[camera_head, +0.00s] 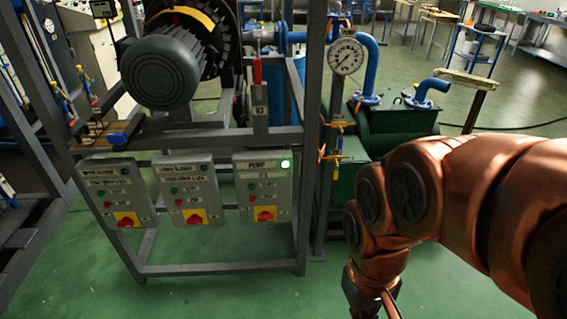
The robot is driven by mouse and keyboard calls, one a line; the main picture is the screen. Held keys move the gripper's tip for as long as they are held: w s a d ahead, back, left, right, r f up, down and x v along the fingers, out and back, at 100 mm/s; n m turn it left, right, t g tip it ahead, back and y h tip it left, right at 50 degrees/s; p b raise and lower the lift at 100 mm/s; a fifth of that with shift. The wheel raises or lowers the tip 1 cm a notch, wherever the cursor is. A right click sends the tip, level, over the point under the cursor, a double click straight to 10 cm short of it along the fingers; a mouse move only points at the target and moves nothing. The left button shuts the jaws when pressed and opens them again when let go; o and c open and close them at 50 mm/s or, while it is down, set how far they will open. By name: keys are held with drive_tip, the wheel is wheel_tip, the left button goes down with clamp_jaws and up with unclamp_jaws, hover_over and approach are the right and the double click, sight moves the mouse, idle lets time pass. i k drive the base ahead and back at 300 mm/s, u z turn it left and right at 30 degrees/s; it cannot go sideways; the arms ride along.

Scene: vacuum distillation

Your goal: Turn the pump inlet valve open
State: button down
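Small valves with yellow handles (335,157) sit on the upright grey frame post, below the round pressure gauge (346,56). A red upright lever (257,70) stands on the frame left of the post. I cannot tell which of these is the pump inlet valve, nor its exact setting. The pump control box (263,188) shows a lit green lamp and a red knob on a yellow plate. My copper-coloured arm comes in from the right. My gripper (375,306) is low at the bottom edge, right of the frame, partly cut off and apart from the valves; its fingers are unclear.
A grey motor (161,72) sits on the metal frame (220,268). Two more control boxes (118,192) (189,189) hang left of the pump box. A green tank (395,130) with blue pipes (370,60) stands behind my arm. Green floor is open in front.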

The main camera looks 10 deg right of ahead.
sight(257, 62)
drive_tip(key=u, duration=1.8)
drive_tip(key=k, duration=0.35)
drive_tip(key=z, duration=0.2)
